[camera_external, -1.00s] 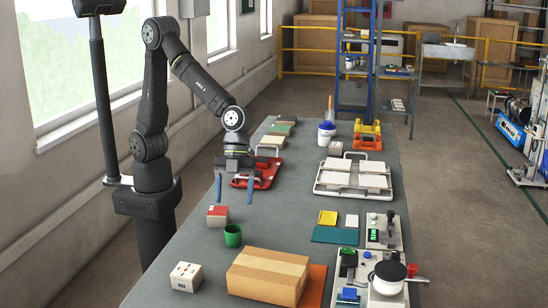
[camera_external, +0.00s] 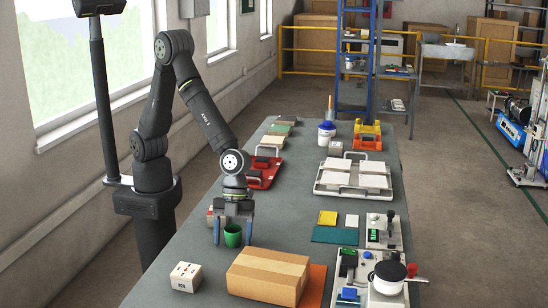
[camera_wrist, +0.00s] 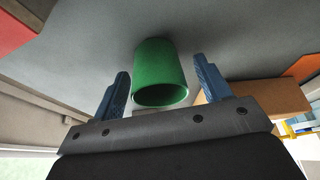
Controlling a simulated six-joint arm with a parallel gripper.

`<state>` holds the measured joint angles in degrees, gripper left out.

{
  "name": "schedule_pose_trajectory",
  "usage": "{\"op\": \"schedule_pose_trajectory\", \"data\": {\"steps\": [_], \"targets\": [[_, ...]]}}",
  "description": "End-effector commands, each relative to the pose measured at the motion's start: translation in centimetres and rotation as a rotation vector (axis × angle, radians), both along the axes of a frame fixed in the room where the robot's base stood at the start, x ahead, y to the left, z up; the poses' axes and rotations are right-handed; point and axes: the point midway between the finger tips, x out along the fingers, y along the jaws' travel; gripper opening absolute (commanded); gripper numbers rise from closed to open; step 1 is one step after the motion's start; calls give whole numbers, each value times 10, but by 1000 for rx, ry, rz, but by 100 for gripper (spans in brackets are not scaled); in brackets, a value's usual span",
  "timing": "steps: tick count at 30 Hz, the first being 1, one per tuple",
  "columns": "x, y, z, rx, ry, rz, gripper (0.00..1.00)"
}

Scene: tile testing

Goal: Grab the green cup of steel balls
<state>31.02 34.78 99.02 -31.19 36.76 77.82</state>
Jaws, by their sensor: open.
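The green cup (camera_external: 233,236) stands upright on the grey table in the external view, behind the cardboard box. In the wrist view the green cup (camera_wrist: 160,72) is between the two blue fingers, with its dark opening toward the camera. I cannot make out any steel balls inside. My gripper (camera_external: 233,240) is open and points down over the cup, one finger on each side. In the wrist view my gripper (camera_wrist: 160,85) shows a visible gap between each finger and the cup.
A cardboard box (camera_external: 268,274) lies close in front of the cup. A white block (camera_external: 186,277) sits at front left. A red-and-white box (camera_external: 210,216) is partly hidden behind my gripper. A teal mat (camera_external: 335,235) and testing devices (camera_external: 385,272) are to the right.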

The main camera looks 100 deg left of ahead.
Motion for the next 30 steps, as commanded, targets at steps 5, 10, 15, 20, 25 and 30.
{"op": "schedule_pose_trajectory", "data": {"steps": [5, 10, 15, 20, 25, 30], "targets": [[0, 0, 0, 0, -1, 0, 70], [0, 0, 0, 0, 0, 0, 41], [0, 0, 0, 0, -1, 1, 20], [0, 0, 0, -1, -1, 1, 20], [1, 0, 6, -2, -2, 2, 20], [1, 0, 27, -3, -4, 1, 20]]}}
